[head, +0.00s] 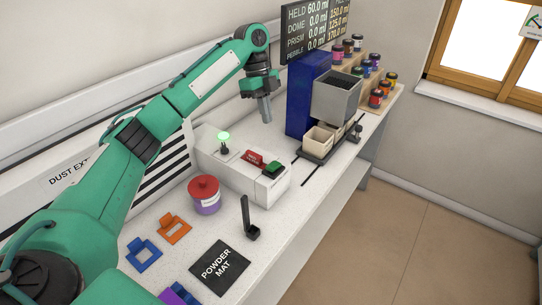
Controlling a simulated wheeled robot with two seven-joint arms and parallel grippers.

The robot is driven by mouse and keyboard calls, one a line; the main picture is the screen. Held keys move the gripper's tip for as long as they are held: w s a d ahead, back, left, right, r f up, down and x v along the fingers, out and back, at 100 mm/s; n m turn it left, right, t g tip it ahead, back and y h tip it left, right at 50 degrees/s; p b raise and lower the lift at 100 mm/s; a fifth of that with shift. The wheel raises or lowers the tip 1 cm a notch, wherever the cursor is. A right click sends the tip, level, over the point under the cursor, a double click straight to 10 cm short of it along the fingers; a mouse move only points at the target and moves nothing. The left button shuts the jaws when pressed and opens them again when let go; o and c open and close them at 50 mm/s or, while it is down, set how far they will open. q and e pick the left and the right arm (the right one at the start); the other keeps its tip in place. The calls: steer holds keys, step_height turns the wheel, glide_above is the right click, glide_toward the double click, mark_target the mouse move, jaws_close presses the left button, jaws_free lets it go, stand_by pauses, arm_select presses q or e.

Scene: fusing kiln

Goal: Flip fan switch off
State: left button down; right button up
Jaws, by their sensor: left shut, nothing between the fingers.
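A white control box (232,176) stands on the bench against the back wall. On its top sit a red rocker-like part (256,158) with small lettering too small to read, and a green part (274,167) beside it. A round lamp (224,138) on the box glows green. I cannot tell for sure which of these is the fan switch. My left gripper (267,118) is shut and empty, pointing down, raised above and behind the box, touching nothing that I can see. My right gripper is out of view.
A vented panel marked "DUST EXT" (75,172) is partly behind my left arm. A blue dispenser (308,95) and bins stand right.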

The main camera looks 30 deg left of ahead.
arm_select(q)
steer(key=p, duration=0.3)
glide_toward(273, 167)
steer(key=shift+w+d+f, duration=0.1)
steer(key=shift+d+f, duration=0.25)
steer(key=shift+d, duration=0.3)
steer(key=x, duration=0.1)
steer(key=p+x, duration=0.1)
steer(key=x, duration=0.1)
steer(key=a+x, duration=0.1)
steer(key=shift+s+d+f+p, duration=0.15)
steer(key=shift+s+f+p, duration=0.05)
steer(key=shift+f+p, duration=0.25)
steer(key=shift+f, duration=0.4)
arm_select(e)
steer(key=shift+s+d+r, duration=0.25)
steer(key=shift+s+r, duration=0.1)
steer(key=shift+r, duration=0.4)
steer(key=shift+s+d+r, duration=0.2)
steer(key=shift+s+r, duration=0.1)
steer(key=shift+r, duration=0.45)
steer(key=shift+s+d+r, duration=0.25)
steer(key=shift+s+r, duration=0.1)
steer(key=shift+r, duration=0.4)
